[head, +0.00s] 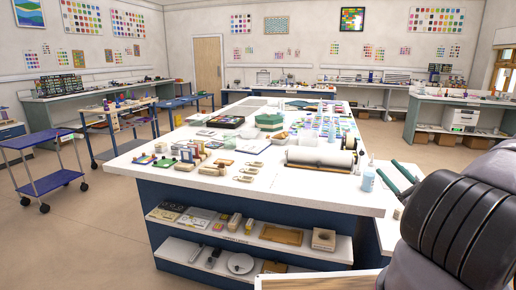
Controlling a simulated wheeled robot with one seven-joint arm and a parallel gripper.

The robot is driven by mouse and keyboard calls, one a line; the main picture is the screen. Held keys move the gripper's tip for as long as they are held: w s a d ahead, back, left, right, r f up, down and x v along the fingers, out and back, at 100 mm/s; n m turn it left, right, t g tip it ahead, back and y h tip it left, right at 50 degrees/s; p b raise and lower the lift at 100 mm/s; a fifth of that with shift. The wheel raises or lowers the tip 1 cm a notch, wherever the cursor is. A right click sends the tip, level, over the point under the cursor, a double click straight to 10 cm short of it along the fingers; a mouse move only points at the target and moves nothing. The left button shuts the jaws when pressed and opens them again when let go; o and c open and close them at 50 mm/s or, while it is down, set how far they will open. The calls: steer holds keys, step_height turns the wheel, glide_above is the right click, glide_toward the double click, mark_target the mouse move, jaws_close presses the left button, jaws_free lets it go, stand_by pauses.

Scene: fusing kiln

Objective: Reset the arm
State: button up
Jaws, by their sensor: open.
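Part of my arm (455,225), grey with a black ribbed band, fills the lower right corner of the head view. My gripper is not in view, so its jaws and anything near them cannot be seen. The large white-topped worktable (330,205) stands in front of me, to the left of the visible arm part. A gap between the arm part and the tabletop cannot be judged from this one view.
A roller-like machine (320,158), a pale blue bottle (368,179) and dark green rods (388,182) lie nearest my arm. A wooden edge (315,281) shows at bottom. A blue cart (50,180) stands left. Floor (95,245) at lower left is clear.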

steer(key=s+a+r+n+g+y, duration=0.2)
steer(key=a+r+n+g+y, duration=0.15)
steer(key=a+n+g, duration=0.3)
steer(key=s+a+r+n+g+y, duration=0.1)
steer(key=a+r+n+g+y, duration=0.2)
steer(key=a+r+n+g, duration=0.3)
steer(key=s+a+r+n+g+h, duration=0.5)
steer(key=s+a+g+h, duration=0.3)
steer(key=s+a+g, duration=0.15)
steer(key=s+r+n+t+h, duration=0.3)
steer(key=s+r+t+h, duration=0.4)
steer(key=r, duration=0.6)
steer(key=shift+s+d+r+t, duration=0.3)
steer(key=shift+s+r+t, duration=0.05)
steer(key=shift+s+t, duration=0.4)
